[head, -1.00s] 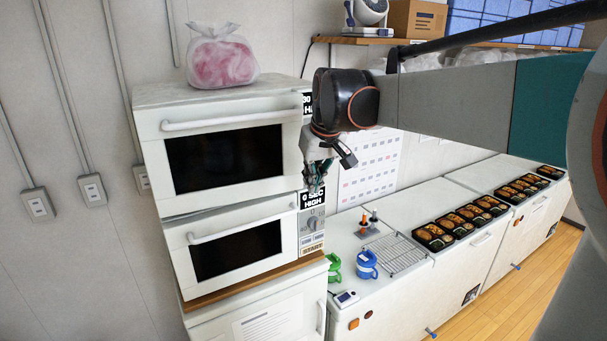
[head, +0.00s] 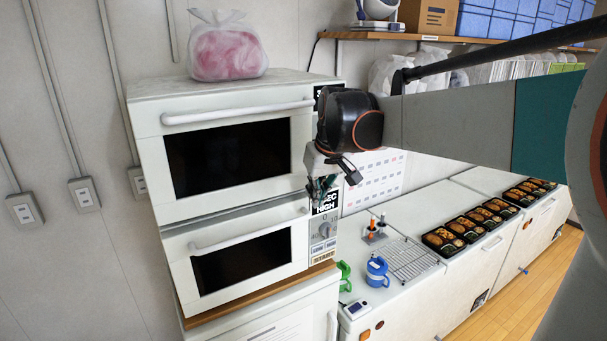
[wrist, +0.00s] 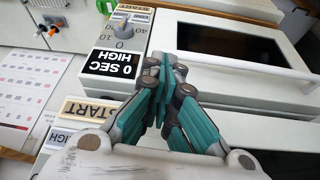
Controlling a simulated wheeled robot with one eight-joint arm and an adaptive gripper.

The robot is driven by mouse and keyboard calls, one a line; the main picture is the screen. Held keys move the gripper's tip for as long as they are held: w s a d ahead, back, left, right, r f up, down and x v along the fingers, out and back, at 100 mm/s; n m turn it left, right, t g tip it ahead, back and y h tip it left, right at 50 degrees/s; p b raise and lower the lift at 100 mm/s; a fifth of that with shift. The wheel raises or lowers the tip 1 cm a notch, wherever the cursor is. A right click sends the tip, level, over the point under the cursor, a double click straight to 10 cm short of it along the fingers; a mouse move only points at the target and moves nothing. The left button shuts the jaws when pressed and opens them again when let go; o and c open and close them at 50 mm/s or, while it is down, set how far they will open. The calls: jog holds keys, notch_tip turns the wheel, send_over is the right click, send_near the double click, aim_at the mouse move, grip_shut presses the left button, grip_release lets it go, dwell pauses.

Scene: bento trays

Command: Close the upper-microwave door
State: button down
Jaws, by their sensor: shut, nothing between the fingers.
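The upper microwave (head: 150,150) is white, and its door (head: 300,140) has a dark window and a long white handle across the top. In the head view the door lies flat along the front, shut or nearly so; I cannot tell if a small gap is left. My gripper (head: 320,192) is shut and empty, at the lower right of the upper microwave, by the control panels. In the wrist view my gripper (wrist: 160,75) points past the upper START label (wrist: 90,109) toward the lower microwave's "0 SEC HIGH" display (wrist: 113,64). My arm hides much of the upper panel.
The lower microwave (head: 180,245) stands beneath, its door seemingly shut. A bag with pink contents (head: 228,50) sits on top. To the right, the counter (head: 400,290) holds a blue cup (head: 377,271), a green cup (head: 344,275), a wire rack (head: 412,262) and several bento trays (head: 445,240).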

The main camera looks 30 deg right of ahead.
jog(key=shift+n+y, duration=0.3)
jog(key=shift+n, duration=0.5)
jog(key=w, duration=0.3)
jog(key=w+b, duration=0.1)
jog(key=shift+w+d, duration=0.3)
jog(key=shift+w, duration=0.1)
jog(key=shift+r, duration=0.15)
